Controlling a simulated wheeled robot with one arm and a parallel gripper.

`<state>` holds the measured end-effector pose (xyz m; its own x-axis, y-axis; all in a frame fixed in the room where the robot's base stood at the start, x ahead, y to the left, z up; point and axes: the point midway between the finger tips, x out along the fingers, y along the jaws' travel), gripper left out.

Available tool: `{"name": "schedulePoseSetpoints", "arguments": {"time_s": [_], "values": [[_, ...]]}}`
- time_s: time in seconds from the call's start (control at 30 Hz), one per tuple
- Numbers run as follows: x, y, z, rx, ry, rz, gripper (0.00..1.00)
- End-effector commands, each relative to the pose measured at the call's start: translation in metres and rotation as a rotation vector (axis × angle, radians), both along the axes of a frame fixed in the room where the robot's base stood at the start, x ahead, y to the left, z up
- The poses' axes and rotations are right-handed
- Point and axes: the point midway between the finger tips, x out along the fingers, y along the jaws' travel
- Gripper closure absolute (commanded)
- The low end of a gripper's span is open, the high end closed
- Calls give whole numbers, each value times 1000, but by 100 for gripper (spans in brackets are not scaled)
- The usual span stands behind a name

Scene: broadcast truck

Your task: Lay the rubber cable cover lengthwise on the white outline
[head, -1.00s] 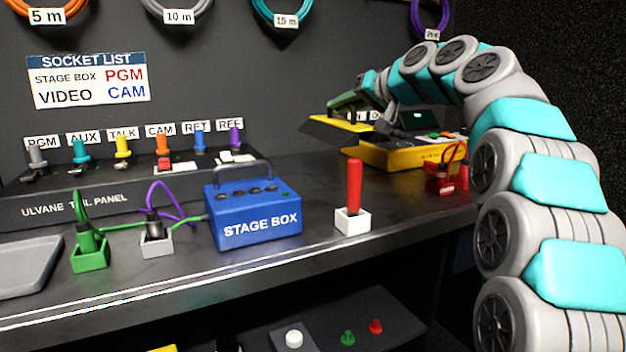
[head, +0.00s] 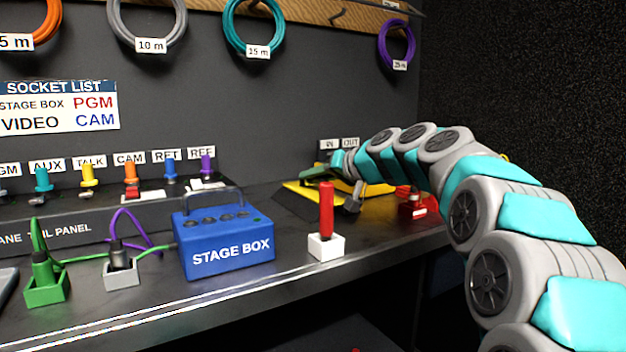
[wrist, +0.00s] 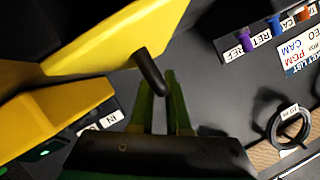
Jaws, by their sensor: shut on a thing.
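The rubber cable cover (head: 309,193), yellow and dark, is at the back of the desk, right of the blue stage box. My gripper (head: 341,170) is above it, small and partly hidden by my arm. In the wrist view the cover's yellow face (wrist: 120,35) is tilted, with a black handle (wrist: 150,75) reaching to the green fingers (wrist: 166,100). My gripper is shut on this handle. I cannot tell whether the cover touches the desk. Two thin white lines (head: 160,309) run along the desk's front; whether they are the white outline is unclear.
The blue stage box (head: 225,240) and a red stick in a white block (head: 326,245) stand in front of the cover. A yellow unit (head: 375,210) and a red item (head: 418,208) are to its right. Plugs in green and grey blocks stand at left.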

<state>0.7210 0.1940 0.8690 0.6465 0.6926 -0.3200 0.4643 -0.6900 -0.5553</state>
Motion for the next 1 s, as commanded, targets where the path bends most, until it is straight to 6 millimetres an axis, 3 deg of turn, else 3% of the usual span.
{"name": "schedulePoseSetpoints", "arguments": {"time_s": [0.3, 0.33, 0.6, 1.0], "values": [[-1, 0, 0, 2, -5, 0, 100], [0, 0, 0, 1, -4, 0, 84], [0, 0, 0, 0, -3, 0, 55], [-8, -8, 5, 0, -4, 0, 55]]}}
